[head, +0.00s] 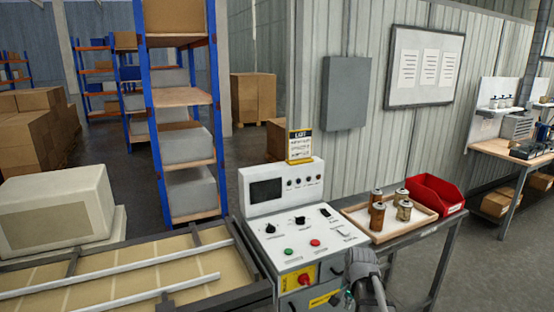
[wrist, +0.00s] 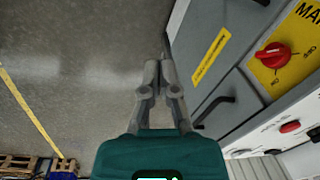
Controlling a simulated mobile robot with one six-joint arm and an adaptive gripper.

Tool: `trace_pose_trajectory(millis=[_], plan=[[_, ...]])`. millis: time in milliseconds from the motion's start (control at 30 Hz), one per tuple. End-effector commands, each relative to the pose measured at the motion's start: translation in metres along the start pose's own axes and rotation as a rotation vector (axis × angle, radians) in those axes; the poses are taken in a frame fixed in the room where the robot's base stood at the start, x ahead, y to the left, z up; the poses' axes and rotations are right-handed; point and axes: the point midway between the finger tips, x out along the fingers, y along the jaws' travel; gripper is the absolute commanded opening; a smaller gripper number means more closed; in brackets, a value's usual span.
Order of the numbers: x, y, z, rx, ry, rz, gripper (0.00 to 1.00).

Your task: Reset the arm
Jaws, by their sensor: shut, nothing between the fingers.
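My gripper (wrist: 158,68) shows in the wrist view with its two grey fingers together and nothing between them. It is beside the front of the grey control cabinet (wrist: 205,52), over the concrete floor, apart from the cartridges. In the head view, part of my arm shows at the bottom, right of the cabinet front; the fingertips cannot be made out there. Several brown and tan filter cartridges (head: 377,217) stand upright in a shallow wooden tray (head: 421,228) on the side table.
The control console (head: 282,222) has buttons and knobs; a red rotary switch (wrist: 272,56) and dark handles (wrist: 213,108) are close to my gripper. A red bin (head: 440,198) sits behind the tray. A conveyor (head: 120,268) runs left. Open floor lies at right.

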Motion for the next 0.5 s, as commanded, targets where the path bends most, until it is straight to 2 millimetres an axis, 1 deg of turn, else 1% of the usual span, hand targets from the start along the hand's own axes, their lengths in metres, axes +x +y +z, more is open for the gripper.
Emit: trace_pose_trajectory(millis=[33,200,400,500], plan=[[-0.001,0.007,0.017,-0.074,-0.002,0.011,0.0],[-0.002,0.021,0.055,-0.347,-0.016,0.047,0.0],[-0.004,0.035,0.091,-0.62,-0.036,0.081,0.0],[-0.004,0.04,0.102,-0.707,-0.044,0.092,0.0]])
